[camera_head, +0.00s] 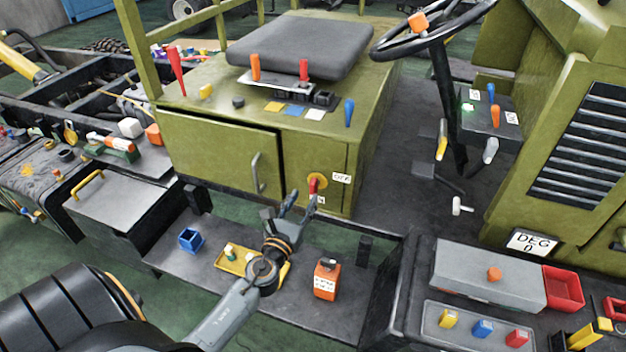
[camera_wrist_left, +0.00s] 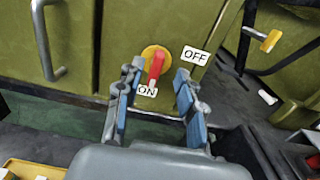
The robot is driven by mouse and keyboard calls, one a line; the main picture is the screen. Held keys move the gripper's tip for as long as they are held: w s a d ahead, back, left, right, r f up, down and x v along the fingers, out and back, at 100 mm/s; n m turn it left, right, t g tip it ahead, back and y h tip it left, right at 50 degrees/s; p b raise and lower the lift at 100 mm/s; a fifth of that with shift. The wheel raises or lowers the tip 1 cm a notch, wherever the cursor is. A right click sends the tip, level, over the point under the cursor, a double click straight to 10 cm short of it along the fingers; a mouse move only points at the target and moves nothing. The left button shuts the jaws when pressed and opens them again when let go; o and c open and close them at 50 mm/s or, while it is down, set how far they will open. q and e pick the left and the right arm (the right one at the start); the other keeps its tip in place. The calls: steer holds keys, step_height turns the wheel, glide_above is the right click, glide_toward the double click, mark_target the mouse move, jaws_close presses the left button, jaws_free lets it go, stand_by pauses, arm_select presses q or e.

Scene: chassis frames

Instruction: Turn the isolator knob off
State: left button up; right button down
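The isolator knob (camera_head: 314,185) is a red handle on a round yellow plate, on the green cabinet front under the seat. In the left wrist view the red handle (camera_wrist_left: 155,68) points down toward the ON label (camera_wrist_left: 147,91). The OFF label (camera_wrist_left: 195,56) is at its upper right; it also shows in the head view (camera_head: 341,177). My left gripper (camera_head: 291,203) is open in front of and just below the knob. In the left wrist view its blue-padded fingers (camera_wrist_left: 158,96) stand apart on either side of the knob, with no contact visible. My right gripper is not in view.
A cabinet door handle (camera_head: 257,172) is left of the knob. Below, a dark step (camera_head: 210,262) holds a blue box (camera_head: 190,240), a yellow tray (camera_head: 228,262) and an orange bottle (camera_head: 326,279). A grey panel (camera_head: 490,272) stands to the right.

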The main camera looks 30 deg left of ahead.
mark_target(311, 185)
arm_select(q)
steer(key=x, duration=0.8)
steer(key=shift+d, duration=0.1)
steer(key=shift+c, duration=0.4)
jaws_close()
